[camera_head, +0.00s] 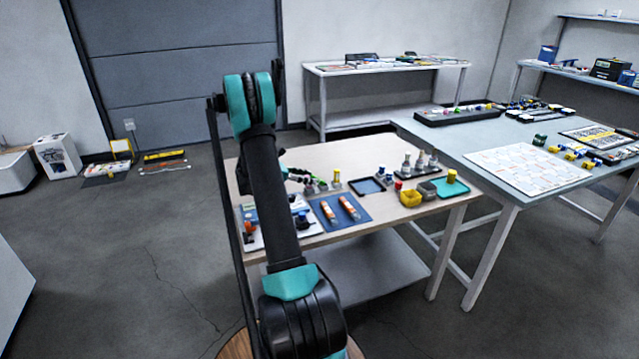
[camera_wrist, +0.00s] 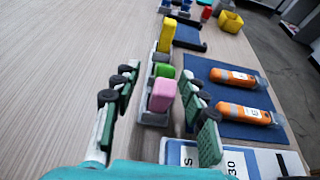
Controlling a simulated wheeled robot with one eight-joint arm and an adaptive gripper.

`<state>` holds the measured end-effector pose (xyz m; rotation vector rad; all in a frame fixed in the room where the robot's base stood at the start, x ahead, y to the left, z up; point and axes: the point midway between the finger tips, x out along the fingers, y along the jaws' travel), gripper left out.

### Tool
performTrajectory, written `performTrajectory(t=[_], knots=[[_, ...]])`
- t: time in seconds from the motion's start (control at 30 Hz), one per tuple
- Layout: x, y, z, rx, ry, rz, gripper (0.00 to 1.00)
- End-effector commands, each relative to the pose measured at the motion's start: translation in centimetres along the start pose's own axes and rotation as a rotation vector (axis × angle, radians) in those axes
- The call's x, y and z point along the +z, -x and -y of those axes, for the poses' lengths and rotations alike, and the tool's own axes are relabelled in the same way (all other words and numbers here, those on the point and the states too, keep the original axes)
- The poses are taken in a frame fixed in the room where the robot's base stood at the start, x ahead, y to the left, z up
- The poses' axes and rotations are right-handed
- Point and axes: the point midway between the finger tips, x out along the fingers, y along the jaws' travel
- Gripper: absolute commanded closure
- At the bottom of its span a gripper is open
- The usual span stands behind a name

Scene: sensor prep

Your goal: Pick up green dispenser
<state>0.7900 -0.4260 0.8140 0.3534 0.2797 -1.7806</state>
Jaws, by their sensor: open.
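The green dispenser (camera_wrist: 167,71) shows in the wrist view as a small upright green block in a grey holder (camera_wrist: 153,118). A pink block (camera_wrist: 162,95) stands in front of it and hides its lower part. A yellow block (camera_wrist: 167,35) stands behind it in the same row. My gripper (camera_wrist: 158,80) is open and empty, with one finger on each side of the row near the green and pink blocks. I cannot tell whether a finger touches anything.
A blue mat (camera_wrist: 283,132) with two orange-and-white tubes (camera_wrist: 233,77) lies right of the row. A dark blue tray (camera_wrist: 187,40) and a yellow bin (camera_wrist: 230,21) lie farther back. The wooden tabletop (camera_wrist: 60,75) left of my gripper is clear.

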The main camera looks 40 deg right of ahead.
Motion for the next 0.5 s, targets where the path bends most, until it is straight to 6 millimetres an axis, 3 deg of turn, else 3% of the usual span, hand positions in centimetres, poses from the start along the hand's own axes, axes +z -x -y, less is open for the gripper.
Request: performTrajectory(t=[0.3, 0.5], knots=[[0.5, -4.2, 0.6, -0.001, -0.002, 0.000, 0.57], [0.4, -4.6, 0.6, 0.000, 0.000, 0.000, 0.57]])
